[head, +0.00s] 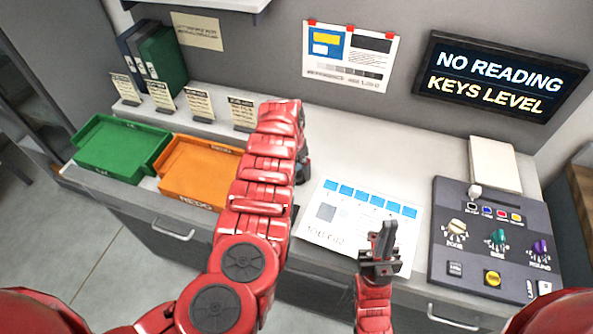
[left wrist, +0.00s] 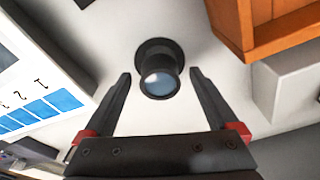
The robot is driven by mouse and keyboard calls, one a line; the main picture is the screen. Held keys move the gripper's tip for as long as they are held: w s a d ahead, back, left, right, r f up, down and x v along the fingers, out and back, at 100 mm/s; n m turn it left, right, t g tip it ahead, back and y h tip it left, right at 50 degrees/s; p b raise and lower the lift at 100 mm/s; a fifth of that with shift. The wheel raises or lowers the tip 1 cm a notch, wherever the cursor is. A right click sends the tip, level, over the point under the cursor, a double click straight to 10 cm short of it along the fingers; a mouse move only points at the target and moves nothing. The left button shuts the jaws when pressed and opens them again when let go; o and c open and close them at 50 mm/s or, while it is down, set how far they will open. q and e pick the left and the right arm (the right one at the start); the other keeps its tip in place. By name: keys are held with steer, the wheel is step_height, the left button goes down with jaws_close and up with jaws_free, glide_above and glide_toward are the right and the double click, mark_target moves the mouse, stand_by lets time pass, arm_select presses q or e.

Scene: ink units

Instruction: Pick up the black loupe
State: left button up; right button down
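The black loupe (left wrist: 160,72) stands on the light counter in the left wrist view, a short dark cylinder with a glassy top and a wider dark base. My left gripper (left wrist: 160,82) is open, with one finger on each side of the loupe in the picture and nothing held.
An orange tray (head: 168,186) and a green tray (head: 85,160) sit left of my left arm. The white card with blue patches (head: 330,235) lies to the right. A grey control panel (head: 455,215) stands further right. Small cards (head: 198,104) line the back.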

arm_select(q)
steer(key=c, duration=1.4)
